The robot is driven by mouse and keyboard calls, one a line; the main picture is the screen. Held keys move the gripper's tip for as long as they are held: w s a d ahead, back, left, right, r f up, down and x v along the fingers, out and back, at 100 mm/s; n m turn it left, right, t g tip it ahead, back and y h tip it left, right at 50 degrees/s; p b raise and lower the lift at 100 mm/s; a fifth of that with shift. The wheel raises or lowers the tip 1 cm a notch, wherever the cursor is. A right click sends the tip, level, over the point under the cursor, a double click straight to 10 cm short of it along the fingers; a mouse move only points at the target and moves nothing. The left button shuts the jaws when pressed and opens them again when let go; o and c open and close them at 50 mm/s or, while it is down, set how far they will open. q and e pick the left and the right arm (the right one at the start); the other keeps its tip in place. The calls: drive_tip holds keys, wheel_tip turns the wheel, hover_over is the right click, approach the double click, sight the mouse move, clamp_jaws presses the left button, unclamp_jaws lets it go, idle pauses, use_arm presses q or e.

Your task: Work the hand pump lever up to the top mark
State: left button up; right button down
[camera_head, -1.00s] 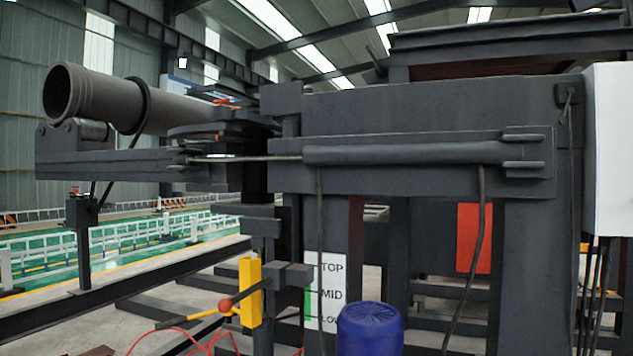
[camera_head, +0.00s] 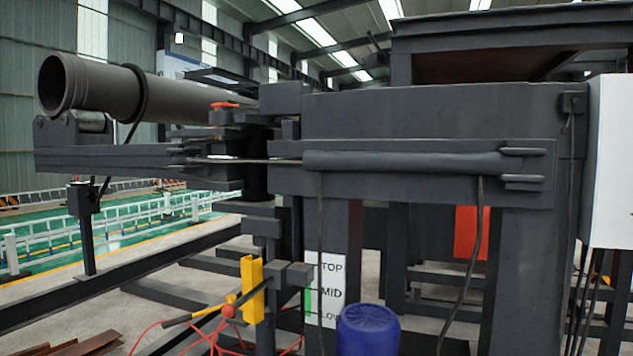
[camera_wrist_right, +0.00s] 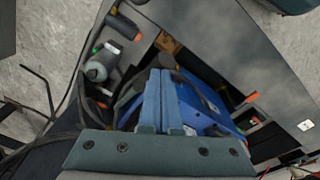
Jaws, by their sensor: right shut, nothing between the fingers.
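The hand pump is a yellow upright bracket (camera_head: 251,290) on the machine's dark post, low and left of centre in the head view. Its lever (camera_head: 190,317) is a thin bar with a dark end, sloping down to the left beside a red ball (camera_head: 228,311). A white scale plate (camera_head: 326,291) reads TOP, MID and LOW, with a green strip along its left edge. My right gripper (camera_wrist_right: 161,72) shows in the right wrist view, its blue fingers together and empty. The pump is not recognisable there. Neither gripper shows in the head view.
A blue drum (camera_head: 368,330) stands before the scale plate. A dark pipe (camera_head: 100,92) and cylinder arm (camera_head: 420,165) cross above. Red hoses trail below the lever. In the right wrist view, a grey surface (camera_wrist_right: 215,45) holds tools and a blue object (camera_wrist_right: 205,105) near the fingers.

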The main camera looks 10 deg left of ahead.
wheel_tip(320, 180, up, 6)
drive_tip(key=w+p, duration=0.2)
drive_tip(key=p, duration=0.3)
drive_tip(key=shift+d, duration=0.25)
idle(0.7)
drive_tip(key=shift+s+f+b, duration=0.35)
drive_tip(key=shift+f+b, duration=0.15)
drive_tip(key=shift+f, duration=0.05)
drive_tip(key=shift+a, duration=0.1)
drive_tip(key=shift+s+f+b, duration=0.4)
drive_tip(key=shift+f+b, duration=0.15)
drive_tip(key=shift+a+f, duration=0.1)
drive_tip(key=shift+s+f+b, duration=0.4)
drive_tip(key=shift+f+b, duration=0.1)
drive_tip(key=shift+b, duration=0.05)
